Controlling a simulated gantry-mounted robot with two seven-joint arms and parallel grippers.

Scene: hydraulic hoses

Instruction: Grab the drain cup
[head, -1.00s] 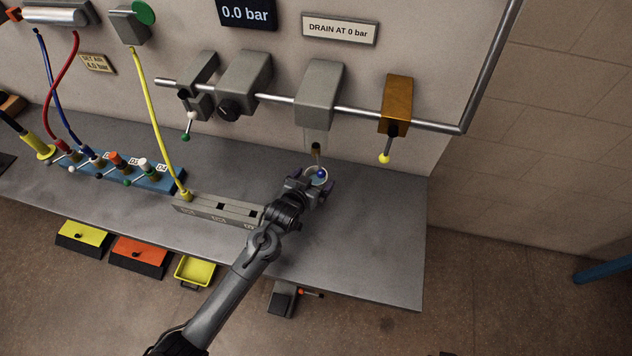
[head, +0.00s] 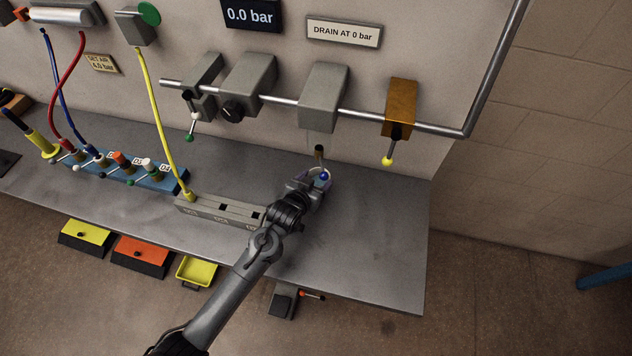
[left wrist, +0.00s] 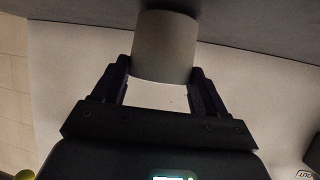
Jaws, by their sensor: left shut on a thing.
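The drain cup (head: 323,173) is a small round cup on the grey bench, below the regulator bodies and the "DRAIN AT 0 bar" sign. In the left wrist view the cup (left wrist: 165,45) is a plain grey cylinder between the two dark fingers. My left gripper (head: 319,179) is shut on the cup, one finger on each side. The fingers and wrist hide part of the cup in the head view. My right gripper is not in view.
A short drain spout (head: 319,152) hangs just above and behind the cup. A grey slotted block (head: 222,212) lies left of my gripper. A yellow-tipped lever (head: 388,160) hangs to the right. The bench (head: 385,235) is clear on the right.

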